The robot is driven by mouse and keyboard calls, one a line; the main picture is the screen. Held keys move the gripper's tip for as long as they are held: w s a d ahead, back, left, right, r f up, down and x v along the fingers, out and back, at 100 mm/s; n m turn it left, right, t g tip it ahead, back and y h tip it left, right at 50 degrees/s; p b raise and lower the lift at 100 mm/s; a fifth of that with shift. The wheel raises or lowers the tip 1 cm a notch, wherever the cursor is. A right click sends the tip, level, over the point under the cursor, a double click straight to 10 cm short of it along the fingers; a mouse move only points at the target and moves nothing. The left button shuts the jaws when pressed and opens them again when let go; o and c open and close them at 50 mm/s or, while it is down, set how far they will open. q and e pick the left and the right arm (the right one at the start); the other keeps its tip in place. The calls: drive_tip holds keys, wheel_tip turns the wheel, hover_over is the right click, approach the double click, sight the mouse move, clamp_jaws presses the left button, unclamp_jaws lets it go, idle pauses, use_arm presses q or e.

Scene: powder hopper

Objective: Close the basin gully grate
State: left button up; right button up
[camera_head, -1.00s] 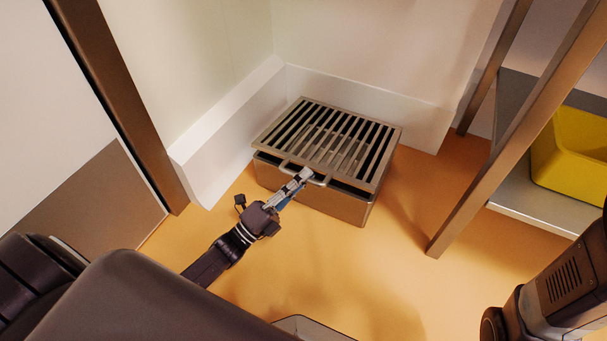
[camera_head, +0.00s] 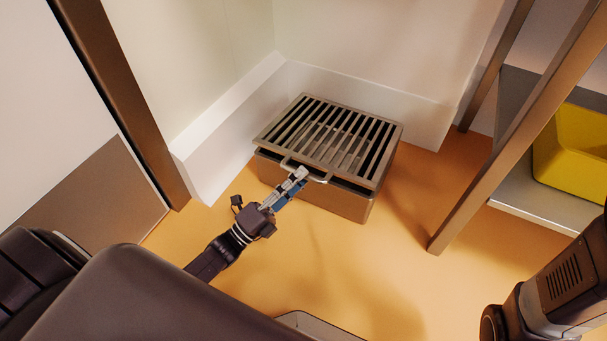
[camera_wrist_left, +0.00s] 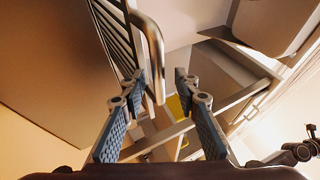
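The basin gully is a brown metal box (camera_head: 320,198) on the floor in the corner. Its slatted grate (camera_head: 372,177) lies over the top, with a dark gap between grate and box along the front. A bar handle (camera_head: 319,180) sticks out from the grate's front edge. My left gripper (camera_head: 300,174) is at this handle. In the left wrist view, the fingers of my left gripper (camera_wrist_left: 161,78) are apart, with the bent handle (camera_wrist_left: 153,50) reaching between them, nearer the left fingertip. Contact cannot be told. My right gripper is out of view.
White walls with a pale plinth (camera_head: 225,128) close in behind the box. A brown post (camera_head: 500,140) and a shelf with a yellow bin (camera_head: 572,150) stand at right. Another post (camera_head: 125,100) stands at left. The orange floor in front is mostly clear.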

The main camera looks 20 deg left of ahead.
use_arm(q)
drive_tip(key=v, duration=0.5)
drive_tip(key=shift+s+a+f, duration=0.15)
drive_tip(key=shift+s+a, duration=0.05)
drive_tip(key=shift+s, duration=0.15)
